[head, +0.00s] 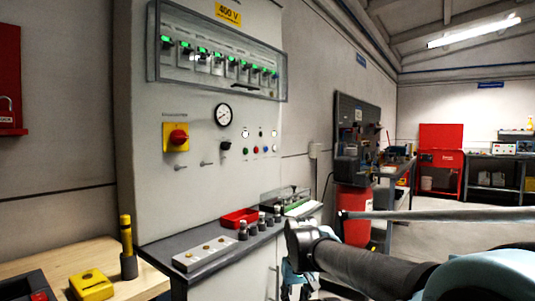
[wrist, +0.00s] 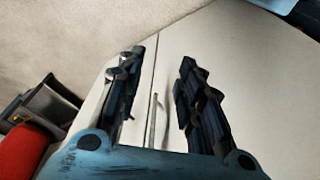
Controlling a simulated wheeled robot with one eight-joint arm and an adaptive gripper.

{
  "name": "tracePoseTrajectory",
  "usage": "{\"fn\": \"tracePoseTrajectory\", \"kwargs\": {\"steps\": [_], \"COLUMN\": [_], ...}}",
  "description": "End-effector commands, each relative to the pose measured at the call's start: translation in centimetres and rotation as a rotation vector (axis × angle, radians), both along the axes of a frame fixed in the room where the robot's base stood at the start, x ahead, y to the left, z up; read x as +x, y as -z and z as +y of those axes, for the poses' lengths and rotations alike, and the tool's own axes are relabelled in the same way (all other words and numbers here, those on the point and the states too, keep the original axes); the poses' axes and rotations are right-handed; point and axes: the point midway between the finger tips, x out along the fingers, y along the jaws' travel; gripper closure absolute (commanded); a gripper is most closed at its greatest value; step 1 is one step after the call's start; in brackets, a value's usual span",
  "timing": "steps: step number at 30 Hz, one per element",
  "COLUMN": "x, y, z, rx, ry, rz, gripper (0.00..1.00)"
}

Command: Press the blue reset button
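The blue reset button (head: 265,149) appears as a tiny spot in the lower row of small buttons on the tall grey control cabinet (head: 200,110) in the head view. Its label is too small to read. My gripper (head: 300,284) is low in the head view, below and to the right of the buttons, beside the cabinet's lower front and partly cut off. In the wrist view my gripper (wrist: 160,95) has its two dark fingers spread apart with nothing between them. The button is not in the wrist view.
A yellow-and-red rotary switch (head: 176,137) and a gauge (head: 222,115) are on the cabinet. A dark ledge (head: 215,255) below carries a red tray (head: 239,218) and several small parts. A red bin (head: 354,210) stands to the right.

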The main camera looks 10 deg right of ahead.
Motion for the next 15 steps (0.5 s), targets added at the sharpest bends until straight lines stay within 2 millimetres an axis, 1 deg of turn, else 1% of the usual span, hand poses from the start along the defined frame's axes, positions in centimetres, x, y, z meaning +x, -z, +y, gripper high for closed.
{"fn": "tracePoseTrajectory", "kwargs": {"steps": [1, 3, 15], "x": [0.00, 0.00, 0.00], "y": [0.00, 0.00, 0.00], "z": [0.00, 0.00, 0.00], "rx": [0.000, 0.000, 0.000], "ry": [0.000, 0.000, 0.000], "rz": [0.000, 0.000, 0.000], "gripper": [0.86, 1.00, 1.00]}}
